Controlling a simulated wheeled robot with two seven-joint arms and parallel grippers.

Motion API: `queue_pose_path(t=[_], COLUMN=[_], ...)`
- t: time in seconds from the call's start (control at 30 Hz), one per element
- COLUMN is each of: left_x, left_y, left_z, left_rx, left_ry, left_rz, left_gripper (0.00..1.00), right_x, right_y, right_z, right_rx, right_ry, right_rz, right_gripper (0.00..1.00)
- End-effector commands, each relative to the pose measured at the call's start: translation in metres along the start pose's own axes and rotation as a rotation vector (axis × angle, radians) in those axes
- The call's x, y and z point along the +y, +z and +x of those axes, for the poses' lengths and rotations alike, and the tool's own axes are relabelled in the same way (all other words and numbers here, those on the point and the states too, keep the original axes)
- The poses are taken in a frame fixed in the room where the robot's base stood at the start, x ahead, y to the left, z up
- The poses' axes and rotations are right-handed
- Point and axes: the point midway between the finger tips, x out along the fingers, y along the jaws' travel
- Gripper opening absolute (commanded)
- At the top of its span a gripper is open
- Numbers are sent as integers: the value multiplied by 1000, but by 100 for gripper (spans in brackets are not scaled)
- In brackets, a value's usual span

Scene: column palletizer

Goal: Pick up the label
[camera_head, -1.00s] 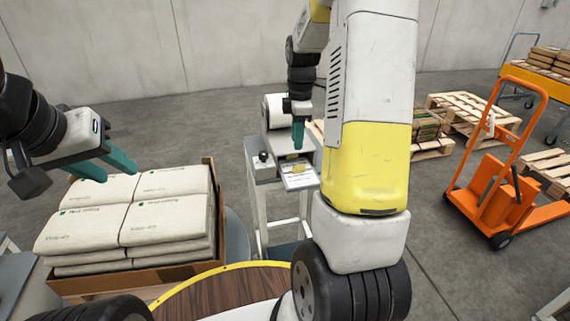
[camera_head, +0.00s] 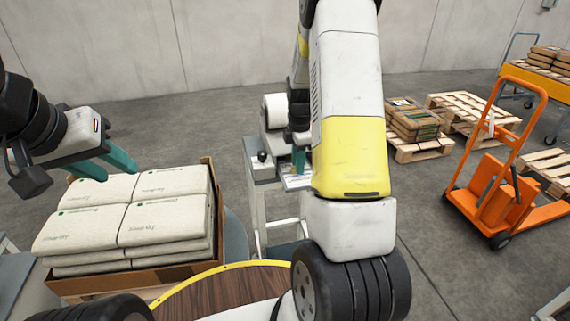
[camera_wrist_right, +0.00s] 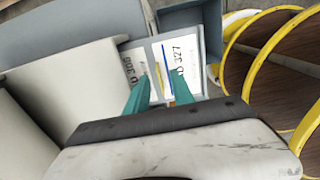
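Two white printed labels lie side by side on a small grey tray (camera_wrist_right: 213,30) in the right wrist view: a left label (camera_wrist_right: 132,66) and a right label (camera_wrist_right: 184,55) with a blue edge. My right gripper (camera_wrist_right: 162,76) is open, its teal fingers apart over the near part of the labels. I cannot tell whether they touch. In the head view the right gripper (camera_head: 298,160) points down at the label stand (camera_head: 263,172), and my right arm hides part of it. My left gripper (camera_head: 106,163) is open and empty above the stacked sacks.
White sacks (camera_head: 160,220) fill a cardboard-sided pallet at left. A white roll (camera_head: 273,110) stands behind the label tray. An orange cart (camera_head: 505,190) and wooden pallets (camera_head: 470,112) stand at right.

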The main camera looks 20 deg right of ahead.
Motion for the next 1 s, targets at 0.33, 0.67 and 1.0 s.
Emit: queue_pose_path(t=[0.33, 0.67, 1.0], left_x=[0, 0, 0], left_y=[0, 0, 0], left_z=[0, 0, 0], left_rx=[0, 0, 0], left_ry=[0, 0, 0], left_rz=[0, 0, 0], left_gripper=[38, 38, 38], right_x=[0, 0, 1], right_y=[0, 0, 0], right_z=[0, -2, -34], right_rx=[0, 0, 0], right_ry=[0, 1, 3], right_rz=[0, 0, 0], right_gripper=[0, 0, 0])
